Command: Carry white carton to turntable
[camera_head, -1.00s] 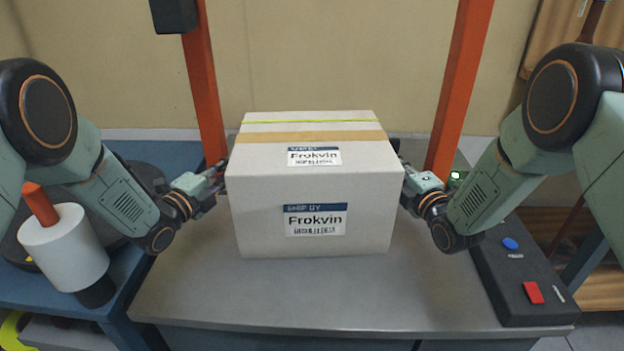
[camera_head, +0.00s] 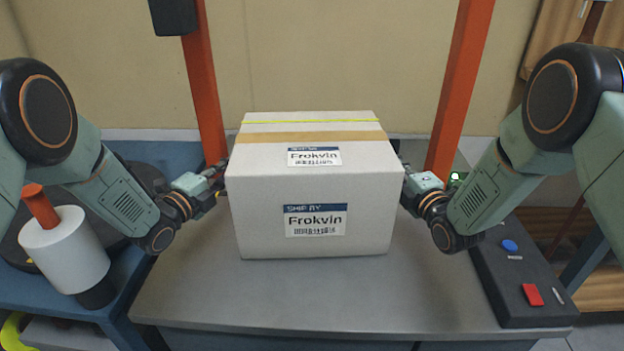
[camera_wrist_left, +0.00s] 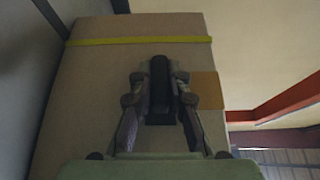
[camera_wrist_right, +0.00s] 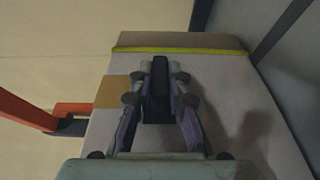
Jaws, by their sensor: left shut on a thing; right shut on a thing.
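The white carton (camera_head: 312,212), with Frokvin labels, brown tape and a yellow-green strap, is upright at the middle of the grey table in the head view. I cannot tell whether its base touches the table. My left gripper (camera_head: 220,177) is at its left side and my right gripper (camera_head: 405,174) at its right side, holding it between them. The carton's sides fill much of the left wrist view (camera_wrist_left: 85,100) and right wrist view (camera_wrist_right: 235,100). The fingertips' contact is partly hidden. A dark round platform (camera_head: 146,178), apparently the turntable, lies at the left, mostly behind my left arm.
The grey table (camera_head: 330,300) is clear in front of the carton. A white roll with an orange handle (camera_head: 70,255) stands on the blue bench at left. A black control box (camera_head: 515,275) with blue and red buttons is at right. Orange posts (camera_head: 203,90) (camera_head: 460,90) rise behind the carton.

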